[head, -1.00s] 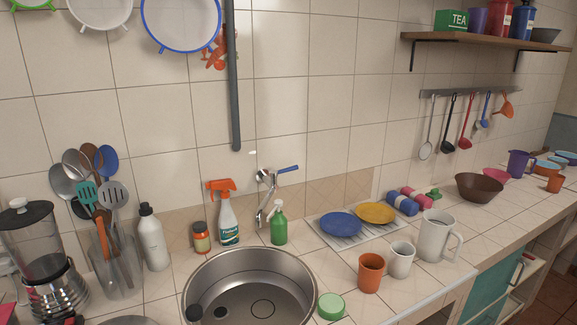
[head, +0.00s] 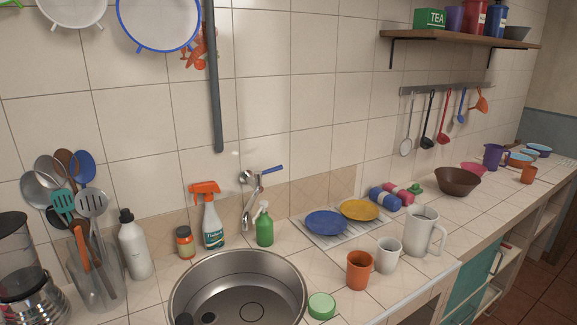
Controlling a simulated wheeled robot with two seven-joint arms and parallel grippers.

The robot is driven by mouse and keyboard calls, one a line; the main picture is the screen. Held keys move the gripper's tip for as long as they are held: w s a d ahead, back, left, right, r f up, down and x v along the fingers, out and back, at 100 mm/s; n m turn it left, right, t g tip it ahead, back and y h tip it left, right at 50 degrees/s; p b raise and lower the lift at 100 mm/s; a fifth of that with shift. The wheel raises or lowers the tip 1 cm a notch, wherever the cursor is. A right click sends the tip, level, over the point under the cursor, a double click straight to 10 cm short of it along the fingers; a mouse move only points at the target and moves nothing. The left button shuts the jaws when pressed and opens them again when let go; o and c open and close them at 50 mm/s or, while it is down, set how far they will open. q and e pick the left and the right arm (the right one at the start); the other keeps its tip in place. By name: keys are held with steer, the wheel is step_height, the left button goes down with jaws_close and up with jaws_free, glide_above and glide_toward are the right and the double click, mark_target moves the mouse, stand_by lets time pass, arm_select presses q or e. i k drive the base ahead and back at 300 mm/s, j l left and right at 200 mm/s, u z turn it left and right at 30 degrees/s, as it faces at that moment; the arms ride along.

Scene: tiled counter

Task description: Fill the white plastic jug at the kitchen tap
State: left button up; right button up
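The white plastic jug (head: 421,232) stands upright on the counter, right of the sink, with its handle to the right. The kitchen tap (head: 251,192) is mounted on the wall behind the round steel sink (head: 288,287). Its blue lever points right and its spout hangs down toward the sink's back edge. I cannot make out any water running. Neither of my grippers shows in the head view.
A white mug (head: 388,257) and an orange cup (head: 359,270) stand just left of the jug. A rack (head: 341,238) holds a blue and a yellow plate behind them. A green soap bottle (head: 265,229) stands by the tap.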

mark_target(258, 174)
steer(key=i+l+u, duration=0.15)
steer(key=l, duration=0.2)
steer(key=i+l+u, duration=0.1)
steer(key=l, duration=0.25)
steer(key=i+l+u, duration=0.15)
steer(key=l, duration=0.2)
steer(key=l+u, duration=0.1)
steer(key=l, duration=0.25)
steer(key=i, duration=0.05)
